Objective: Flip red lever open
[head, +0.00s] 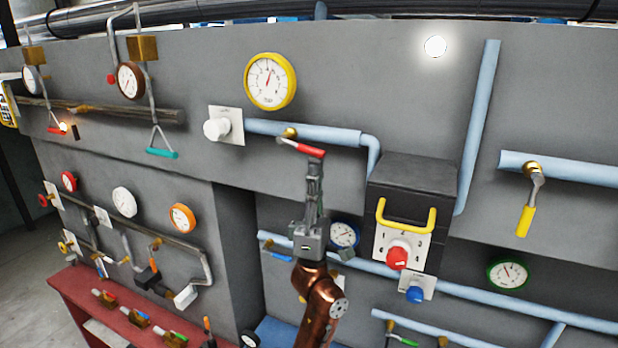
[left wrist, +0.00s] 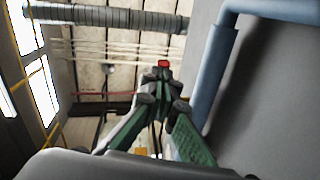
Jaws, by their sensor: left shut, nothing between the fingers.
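The red lever (head: 310,151) is on a brass valve (head: 290,132) on the light blue pipe (head: 330,134). Its handle points right and slightly down, close to the line of the pipe. My left gripper (head: 315,168) points up, shut and empty, with its fingertips just below the red handle. In the left wrist view, a small red end of the lever (left wrist: 163,63) shows just beyond the fingertips of the shut left gripper (left wrist: 162,76). I cannot tell whether they touch. My right gripper is not in view.
A black box (head: 412,180) with a yellow handle (head: 405,228) and a red knob (head: 397,257) juts from the wall to the right. A white knob (head: 217,129) sits left of the lever. A yellow-rimmed gauge (head: 270,81) is above. A yellow lever (head: 525,220) hangs farther right.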

